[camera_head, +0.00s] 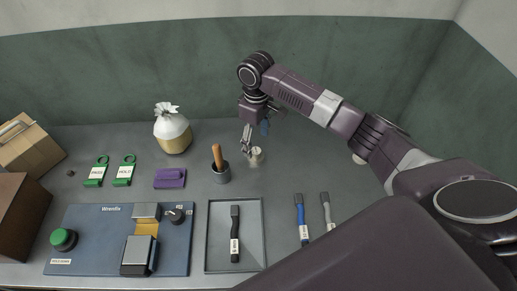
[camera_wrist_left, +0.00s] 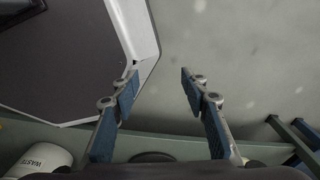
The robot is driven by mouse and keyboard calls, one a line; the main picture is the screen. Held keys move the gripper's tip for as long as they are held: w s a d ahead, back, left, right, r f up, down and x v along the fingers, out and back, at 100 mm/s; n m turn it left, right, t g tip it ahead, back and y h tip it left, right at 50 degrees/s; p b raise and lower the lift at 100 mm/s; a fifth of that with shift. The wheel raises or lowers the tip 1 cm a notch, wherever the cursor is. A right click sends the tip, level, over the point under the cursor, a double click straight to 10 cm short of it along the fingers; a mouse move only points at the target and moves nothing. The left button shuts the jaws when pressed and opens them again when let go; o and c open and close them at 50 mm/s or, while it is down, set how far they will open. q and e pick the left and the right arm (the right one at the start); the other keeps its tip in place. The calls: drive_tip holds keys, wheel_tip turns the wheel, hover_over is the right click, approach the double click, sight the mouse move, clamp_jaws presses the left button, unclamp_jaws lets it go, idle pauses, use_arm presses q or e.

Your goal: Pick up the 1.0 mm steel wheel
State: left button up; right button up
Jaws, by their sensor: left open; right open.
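No label reading 1.0 mm steel wheel is legible, so I cannot tell which thing it is. A small cream round piece (camera_head: 257,157) stands on the grey table below my right gripper (camera_head: 256,143). That gripper points down, open, with its fingers close to the piece; I cannot tell whether they touch it. Another pale round thing (camera_head: 358,159) is partly hidden by my right arm. My left gripper (camera_wrist_left: 160,76) is open and empty in the left wrist view, away from these things, and does not show in the head view.
A dark cup with a wooden handle (camera_head: 220,172) stands just left of the right gripper. A tied bag (camera_head: 172,130), green tags (camera_head: 123,172) and a purple block (camera_head: 170,178) lie further left. A blue machine plate (camera_head: 90,262) and grey tray (camera_head: 208,240) fill the front. Blue (camera_head: 301,212) and grey (camera_head: 326,209) tools lie right.

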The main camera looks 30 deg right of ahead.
sight(256, 151)
drive_tip(key=shift+s+a+f, duration=0.1)
drive_tip(key=shift+s+f, duration=0.05)
drive_tip(key=shift+f, duration=0.4)
wheel_tip(256, 151, down, 5)
drive_tip(key=shift+p, duration=0.5)
drive_tip(key=c, duration=0.9)
use_arm(q)
drive_tip(key=shift+w+d+r, duration=0.25)
drive_tip(key=shift+w+r, duration=0.15)
drive_tip(key=shift+r, duration=0.1)
use_arm(e)
drive_tip(key=shift+w, duration=0.2)
drive_tip(key=c, duration=0.4)
